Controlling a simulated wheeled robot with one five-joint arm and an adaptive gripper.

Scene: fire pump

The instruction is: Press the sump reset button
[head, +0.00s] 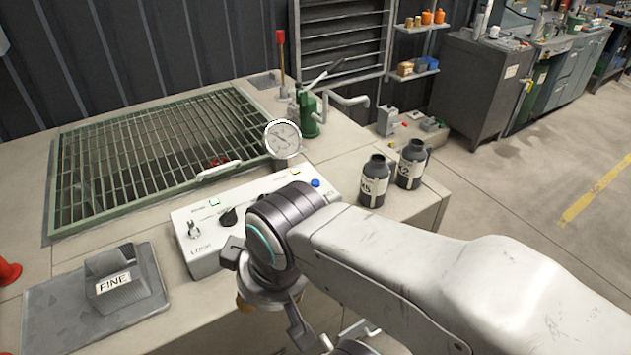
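A white control box (210,262) sits on the bench. It carries a switch at its left, a black knob (228,217), a green-lit square, a pale square and a round blue button (315,183) at its right end. The labels are too small to read, so I cannot tell which control is the sump reset. My gripper (266,294) hangs in front of the box and hides part of its front and top. Its fingers look spread apart, with nothing seen between them; the tips are partly hidden. The blue button shows clear, just beyond my wrist.
A round gauge (283,138) and green hand pump (308,115) stand behind the box. Two dark bottles (374,182) stand right of it. A green grate (160,150) covers the pit at left. A grey block marked FINE (113,284) lies front left.

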